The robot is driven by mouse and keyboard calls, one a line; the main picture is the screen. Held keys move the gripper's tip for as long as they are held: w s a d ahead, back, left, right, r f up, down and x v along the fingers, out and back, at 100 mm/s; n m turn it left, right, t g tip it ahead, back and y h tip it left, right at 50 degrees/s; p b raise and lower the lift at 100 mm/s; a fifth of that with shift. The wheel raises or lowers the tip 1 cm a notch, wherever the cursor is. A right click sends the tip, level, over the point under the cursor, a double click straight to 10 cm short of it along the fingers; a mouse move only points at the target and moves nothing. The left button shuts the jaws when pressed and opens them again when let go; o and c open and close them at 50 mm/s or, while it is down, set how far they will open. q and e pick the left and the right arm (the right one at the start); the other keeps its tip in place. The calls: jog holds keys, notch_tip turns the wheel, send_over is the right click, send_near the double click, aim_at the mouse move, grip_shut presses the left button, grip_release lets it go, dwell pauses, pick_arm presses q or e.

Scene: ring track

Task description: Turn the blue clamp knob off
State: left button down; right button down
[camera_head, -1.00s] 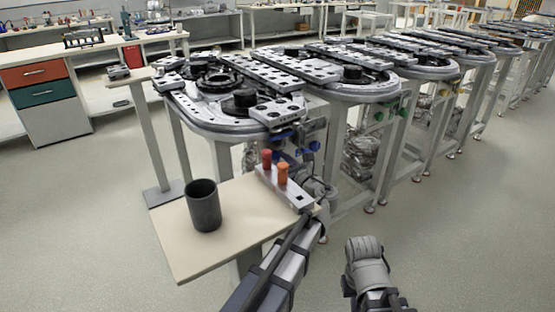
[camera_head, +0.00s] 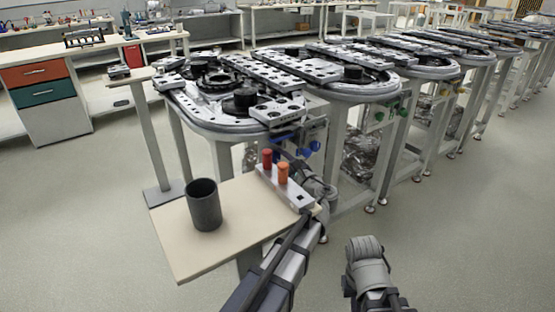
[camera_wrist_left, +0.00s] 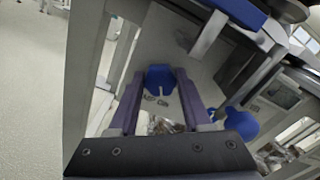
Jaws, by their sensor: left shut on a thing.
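A blue clamp knob (camera_wrist_left: 160,77) sits between the purple-grey fingertips of my left gripper (camera_wrist_left: 160,90) in the left wrist view. The gripper is shut on it. In the head view my left arm reaches past the small table to the near side of the first track station, and its gripper is largely hidden behind the grey block. Another blue knob (camera_wrist_left: 238,76) is to the right in the wrist view. A blue knob (camera_head: 315,146) shows on the station side in the head view. My right arm is low at the right; its fingers are out of view.
A beige table (camera_head: 165,240) holds a dark cup (camera_head: 204,205) and a grey block (camera_head: 296,195) with a red peg (camera_head: 267,159) and an orange peg (camera_head: 283,173), close to my left arm. The ring track (camera_head: 215,118) stands behind. The floor at the right is clear.

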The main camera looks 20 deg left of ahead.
pick_arm(q)
jog(key=shift+n, duration=0.5)
jog(key=shift+c, duration=1.7)
grip_release()
jog(key=v, duration=0.7)
jog(key=shift+s+d, duration=0.25)
jog(key=shift+d, duration=0.1)
